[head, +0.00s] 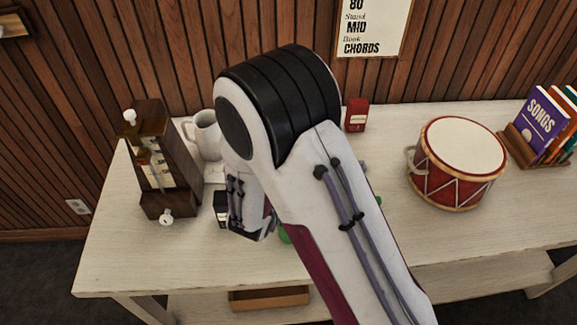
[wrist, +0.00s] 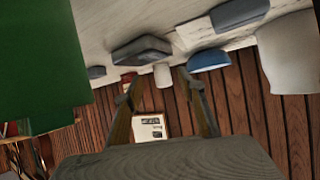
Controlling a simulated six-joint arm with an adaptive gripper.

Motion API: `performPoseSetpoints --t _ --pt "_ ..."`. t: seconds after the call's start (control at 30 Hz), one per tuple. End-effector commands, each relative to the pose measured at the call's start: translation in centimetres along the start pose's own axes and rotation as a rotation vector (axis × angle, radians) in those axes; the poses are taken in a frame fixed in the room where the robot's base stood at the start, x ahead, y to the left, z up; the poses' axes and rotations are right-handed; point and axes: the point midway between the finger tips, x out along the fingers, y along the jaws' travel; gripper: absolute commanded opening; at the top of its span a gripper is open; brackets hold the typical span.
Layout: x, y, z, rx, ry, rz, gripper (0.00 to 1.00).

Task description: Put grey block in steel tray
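My gripper (wrist: 156,86) is open in the wrist view, its two fingers apart with nothing visibly held. That view is upside down. A dark grey, low, box-like piece (wrist: 142,50) lies on the table beyond the fingertips; I cannot tell whether it is the steel tray. Another grey, block-like piece (wrist: 240,12) is at the upper right, and a small grey piece (wrist: 97,72) is farther left. I cannot tell which is the grey block. In the head view my arm hides the gripper and most of the table's middle.
A green object (wrist: 40,70) looms close at the left of the wrist view. A blue dome (wrist: 208,60) lies near the mug (head: 205,135). The metronome (head: 158,165), red box (head: 356,114), drum (head: 458,165) and books (head: 545,120) stand around. The table's front left (head: 140,265) is clear.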

Motion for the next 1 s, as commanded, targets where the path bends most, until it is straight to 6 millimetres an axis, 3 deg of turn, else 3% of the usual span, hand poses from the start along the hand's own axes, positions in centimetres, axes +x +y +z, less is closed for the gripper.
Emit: performPoseSetpoints --t 0.5,1.0 --pt "-6.6 -0.1 0.0 0.0 0.0 -0.002 0.4" --pt "-7.7 0.1 0.0 0.0 0.0 0.001 0.4"
